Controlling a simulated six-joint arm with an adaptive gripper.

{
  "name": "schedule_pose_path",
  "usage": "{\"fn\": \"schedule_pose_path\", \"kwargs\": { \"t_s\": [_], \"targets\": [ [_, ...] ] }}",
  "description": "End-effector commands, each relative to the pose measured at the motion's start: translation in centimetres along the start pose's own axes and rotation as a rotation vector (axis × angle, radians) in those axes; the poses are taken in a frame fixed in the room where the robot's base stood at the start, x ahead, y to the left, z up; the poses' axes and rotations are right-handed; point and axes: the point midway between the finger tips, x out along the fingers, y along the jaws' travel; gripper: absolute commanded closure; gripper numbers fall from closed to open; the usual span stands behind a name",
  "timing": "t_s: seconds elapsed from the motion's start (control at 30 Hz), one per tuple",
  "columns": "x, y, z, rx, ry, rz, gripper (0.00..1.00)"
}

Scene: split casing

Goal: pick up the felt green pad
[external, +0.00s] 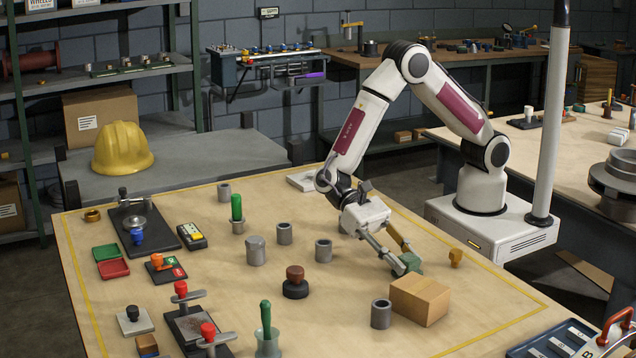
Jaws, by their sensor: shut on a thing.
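The felt green pad (412,261) shows as a small dull green piece at the fingertips of my gripper (402,262), low over the right half of the table. My gripper points down and to the right, and its fingers are shut on the pad. The fingers hide part of the pad. I cannot tell whether the pad touches the table top or is just above it.
A cardboard box (420,300) stands right in front of the pad, with a grey cylinder (381,314) beside it. A yellow-brown knob (456,258) stands to the right. Grey cylinders and a dark red-topped stamp (295,283) stand to the left.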

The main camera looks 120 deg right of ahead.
Motion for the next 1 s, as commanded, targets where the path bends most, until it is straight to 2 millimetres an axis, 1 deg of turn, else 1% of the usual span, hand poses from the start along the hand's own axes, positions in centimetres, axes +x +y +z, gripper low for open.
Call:
{"fn": "schedule_pose_path", "kwargs": {
  "t_s": [0.27,0.5,0.7,0.83,1.0],
  "targets": [
    [-1.1,-0.1,2.6,-0.005,-0.001,-0.003,0.95],
    [-2.4,-0.1,5.8,-0.006,-0.001,-0.002,0.95],
    [-3.2,-0.1,7.8,-0.005,-0.001,-0.002,0.95],
    [-3.5,0.0,8.5,-0.002,-0.002,-0.001,0.95],
    [-3.6,0.0,8.8,-0.002,-0.002,-0.001,0.95]
  ]
}}
